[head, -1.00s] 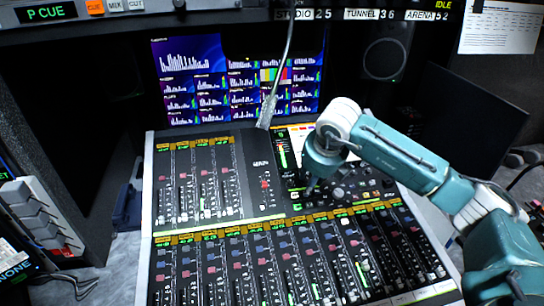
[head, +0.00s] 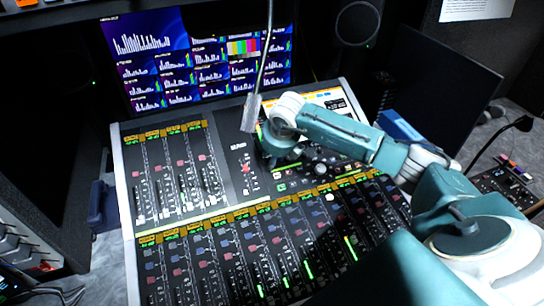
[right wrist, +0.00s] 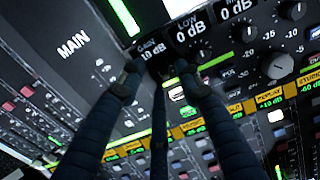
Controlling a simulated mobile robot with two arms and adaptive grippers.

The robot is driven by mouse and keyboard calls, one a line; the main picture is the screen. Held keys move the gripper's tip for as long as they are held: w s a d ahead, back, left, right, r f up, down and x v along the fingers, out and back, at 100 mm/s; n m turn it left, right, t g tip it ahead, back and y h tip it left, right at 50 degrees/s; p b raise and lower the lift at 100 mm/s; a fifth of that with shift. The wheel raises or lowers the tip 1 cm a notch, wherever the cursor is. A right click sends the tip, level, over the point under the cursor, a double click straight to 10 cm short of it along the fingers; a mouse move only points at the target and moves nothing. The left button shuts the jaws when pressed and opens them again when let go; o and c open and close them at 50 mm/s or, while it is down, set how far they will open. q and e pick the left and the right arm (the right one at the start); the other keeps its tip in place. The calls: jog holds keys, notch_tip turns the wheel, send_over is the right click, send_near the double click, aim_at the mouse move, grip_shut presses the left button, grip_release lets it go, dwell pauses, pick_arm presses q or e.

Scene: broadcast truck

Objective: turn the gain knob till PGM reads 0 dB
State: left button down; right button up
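The mixing console (head: 125,200) fills the middle of the head view. My right arm reaches in from the right, with the right gripper (head: 273,160) pointing down at the console's knob section. In the right wrist view, the right gripper's dark fingers (right wrist: 160,72) straddle a spot just below the GAIN label (right wrist: 152,47), where the gain knob is mostly hidden. I cannot tell if the fingertips touch it. The label seems to read 10 dB, partly covered. LOW beside it reads 0 dB. A green meter bar (right wrist: 124,16) shows above; no PGM reading is legible. My left gripper is out of view.
Other knobs (right wrist: 278,66) sit close to the right of the fingers. Faders (head: 200,265) fill the console's front. A gooseneck lamp (head: 252,112) hangs over the console near my wrist. A screen with meters (head: 150,75) stands behind, and a dark monitor (head: 440,100) at right.

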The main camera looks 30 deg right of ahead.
jog(key=shift+w+f, duration=0.15)
jog(key=shift+f, duration=0.3)
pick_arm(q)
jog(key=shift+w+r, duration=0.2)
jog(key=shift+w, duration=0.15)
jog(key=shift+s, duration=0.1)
pick_arm(e)
jog(key=shift+f, duration=0.1)
grip_shut()
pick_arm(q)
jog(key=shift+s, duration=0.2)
pick_arm(e)
jog(key=shift+d, duration=0.1)
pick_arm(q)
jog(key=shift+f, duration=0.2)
